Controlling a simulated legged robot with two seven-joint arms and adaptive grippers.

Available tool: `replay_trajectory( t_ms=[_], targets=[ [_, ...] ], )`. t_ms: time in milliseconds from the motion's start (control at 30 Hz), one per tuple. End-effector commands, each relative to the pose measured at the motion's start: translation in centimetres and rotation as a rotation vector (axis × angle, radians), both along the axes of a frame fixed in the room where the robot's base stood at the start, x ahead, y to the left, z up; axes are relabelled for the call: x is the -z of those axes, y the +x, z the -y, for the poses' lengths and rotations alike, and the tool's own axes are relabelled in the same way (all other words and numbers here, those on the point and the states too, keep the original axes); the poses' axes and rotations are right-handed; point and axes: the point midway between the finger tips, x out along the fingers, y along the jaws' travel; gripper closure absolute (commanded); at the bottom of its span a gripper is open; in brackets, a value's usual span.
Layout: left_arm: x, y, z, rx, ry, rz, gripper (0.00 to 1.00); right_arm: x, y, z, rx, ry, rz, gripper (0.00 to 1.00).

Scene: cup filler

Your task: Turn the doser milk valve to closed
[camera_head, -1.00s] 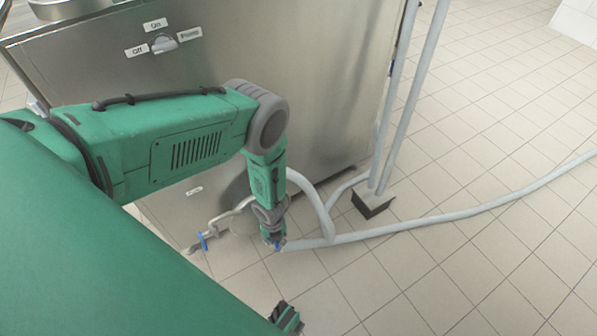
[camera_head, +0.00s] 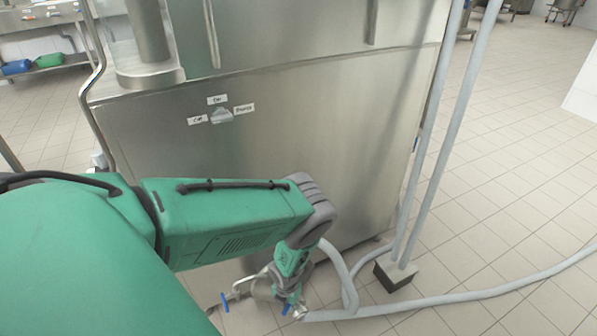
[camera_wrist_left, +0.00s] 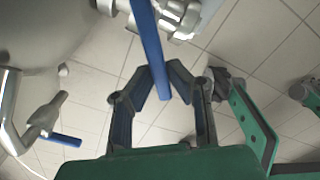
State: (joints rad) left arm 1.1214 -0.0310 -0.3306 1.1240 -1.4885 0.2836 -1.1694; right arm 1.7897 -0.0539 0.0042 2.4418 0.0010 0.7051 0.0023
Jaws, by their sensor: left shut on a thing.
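My left gripper (camera_head: 287,301) is low in front of the steel machine, at the pipework near the floor. In the left wrist view its two fingers (camera_wrist_left: 160,76) are on either side of a long blue valve handle (camera_wrist_left: 150,45), shut on it. This handle (camera_head: 287,311) also shows below the gripper in the head view. A second blue handle (camera_head: 224,302) sits on the pipe to the left, and it shows at the lower left of the wrist view (camera_wrist_left: 65,139). No readable label tells which is the doser milk valve. My right gripper is not seen in the head view.
The steel machine (camera_head: 290,150) stands behind the arm, with a labelled switch (camera_head: 221,116) on its panel. A grey hose (camera_head: 440,303) runs right across the tiles. Two grey pipes (camera_head: 432,150) rise from a block foot (camera_head: 396,273).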

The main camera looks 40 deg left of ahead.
Motion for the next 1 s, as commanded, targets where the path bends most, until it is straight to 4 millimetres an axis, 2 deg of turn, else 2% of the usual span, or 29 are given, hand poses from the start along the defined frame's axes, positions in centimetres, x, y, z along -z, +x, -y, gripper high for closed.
replay_trajectory(
  t_ms=[33,600,1000],
  targets=[
    [-0.7,0.2,-0.6,0.027,0.002,0.009,1.00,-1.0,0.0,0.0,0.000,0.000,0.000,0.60],
    [-0.4,0.2,-3.0,0.473,0.004,0.010,1.00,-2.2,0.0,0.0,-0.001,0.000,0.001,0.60],
    [-0.3,0.4,-3.8,0.638,0.005,0.011,1.00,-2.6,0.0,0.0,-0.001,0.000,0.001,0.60]
  ],
)
